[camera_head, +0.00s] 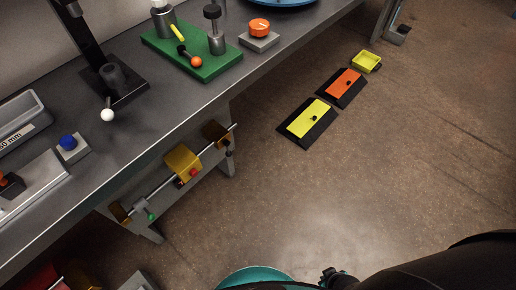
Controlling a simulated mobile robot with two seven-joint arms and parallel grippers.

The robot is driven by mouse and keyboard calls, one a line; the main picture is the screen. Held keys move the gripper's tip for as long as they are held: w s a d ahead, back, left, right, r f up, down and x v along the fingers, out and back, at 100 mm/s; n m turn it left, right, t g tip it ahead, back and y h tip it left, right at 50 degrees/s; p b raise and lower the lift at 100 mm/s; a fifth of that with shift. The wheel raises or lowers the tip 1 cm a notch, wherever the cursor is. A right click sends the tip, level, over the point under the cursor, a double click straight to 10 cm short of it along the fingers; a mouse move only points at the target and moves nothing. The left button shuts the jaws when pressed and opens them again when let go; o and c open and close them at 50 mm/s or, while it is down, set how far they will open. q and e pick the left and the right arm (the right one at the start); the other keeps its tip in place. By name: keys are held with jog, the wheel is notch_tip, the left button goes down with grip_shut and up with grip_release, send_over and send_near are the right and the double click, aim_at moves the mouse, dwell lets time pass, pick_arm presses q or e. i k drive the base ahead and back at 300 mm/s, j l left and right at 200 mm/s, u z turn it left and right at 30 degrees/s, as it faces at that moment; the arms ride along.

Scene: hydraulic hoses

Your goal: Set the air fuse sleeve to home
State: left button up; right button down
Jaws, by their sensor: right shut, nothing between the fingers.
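No part here is labelled as the air fuse sleeve, so I cannot tell for sure which thing it is. Under the front edge of the workbench, a yellow block (183,163) sits around a thin metal rod between two brass-coloured end pieces (214,132) and (119,212). A red knob (193,173) is beside the block, and a green knob (151,216) hangs nearer the left end. My right gripper (328,274) is at the bottom edge, low over the floor, shut and empty, well away from the rod. My left gripper is not in view.
The grey workbench (185,110) runs diagonally on the left. It carries a green plate (222,72), an orange knob (259,26), a blue button (68,142) and a white-balled lever (107,115). Yellow (309,118) and orange (346,82) pedals lie on the floor. The middle floor is clear.

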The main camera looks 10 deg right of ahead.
aim_at(141, 205)
jog(key=j+u, duration=0.6)
jog(key=u, duration=0.15)
jog(key=i, duration=0.05)
